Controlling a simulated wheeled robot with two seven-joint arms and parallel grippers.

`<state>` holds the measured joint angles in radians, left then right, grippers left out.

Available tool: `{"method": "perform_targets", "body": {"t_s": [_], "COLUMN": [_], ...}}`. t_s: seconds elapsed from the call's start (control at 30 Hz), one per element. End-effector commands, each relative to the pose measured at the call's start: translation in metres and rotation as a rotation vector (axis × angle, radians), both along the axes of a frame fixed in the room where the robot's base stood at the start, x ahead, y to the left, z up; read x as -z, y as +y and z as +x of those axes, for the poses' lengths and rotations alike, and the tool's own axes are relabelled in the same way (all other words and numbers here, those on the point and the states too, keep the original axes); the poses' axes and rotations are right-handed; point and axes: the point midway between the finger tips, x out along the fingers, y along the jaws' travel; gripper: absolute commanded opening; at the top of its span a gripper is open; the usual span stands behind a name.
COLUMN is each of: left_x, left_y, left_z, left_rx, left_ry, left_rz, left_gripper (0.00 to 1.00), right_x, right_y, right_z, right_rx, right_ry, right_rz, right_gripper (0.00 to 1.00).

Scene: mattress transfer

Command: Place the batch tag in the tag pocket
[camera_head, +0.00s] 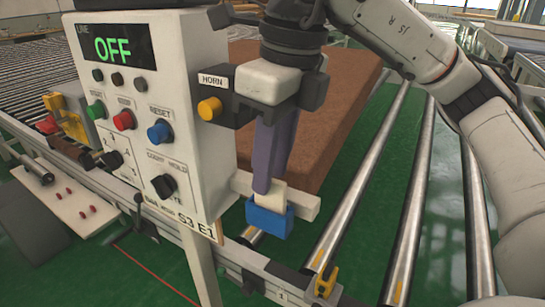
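A pale cream batch tag (271,197) stands upright, its lower part at the mouth of the blue tag pocket (267,219). The pocket hangs on a white bracket (304,205) at the right side of the control box. My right gripper (270,186) points down from above, its purple-grey fingers close together on the tag's upper part. The fingers hide some of the tag, and how deep it sits in the pocket is hard to tell. My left gripper is not in view.
The white control box (187,190) with an OFF display, buttons and knobs stands just left of my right gripper. A HORN box (229,96) with a yellow button juts out close by. A brown mattress (335,125) lies behind on rollers (409,225).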

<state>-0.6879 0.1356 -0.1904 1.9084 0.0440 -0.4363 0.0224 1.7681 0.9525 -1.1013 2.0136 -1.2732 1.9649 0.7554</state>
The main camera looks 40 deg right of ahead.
Motion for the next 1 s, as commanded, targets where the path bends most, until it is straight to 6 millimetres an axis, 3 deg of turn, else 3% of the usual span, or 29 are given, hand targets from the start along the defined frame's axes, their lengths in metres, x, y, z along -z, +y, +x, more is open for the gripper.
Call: {"method": "perform_targets", "body": {"t_s": [0.17, 0.6, 0.8, 1.0], "left_x": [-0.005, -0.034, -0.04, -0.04], "left_y": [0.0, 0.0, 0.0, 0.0], "left_z": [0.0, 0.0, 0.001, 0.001], "left_rx": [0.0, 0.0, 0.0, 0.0], "left_ry": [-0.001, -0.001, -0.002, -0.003], "left_rz": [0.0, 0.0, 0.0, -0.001], "left_gripper": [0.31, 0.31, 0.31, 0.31], "right_x": [-0.015, -0.103, -0.12, -0.121], "right_y": [0.0, -0.005, -0.006, -0.007], "right_z": [-0.001, -0.013, -0.016, -0.017], "right_rx": [0.0, 0.0, -0.002, -0.002], "right_ry": [-0.004, -0.004, 0.0, 0.0], "right_rz": [0.001, -0.001, -0.001, -0.002], "right_gripper": [0.26, 0.26, 0.26, 0.26]}}
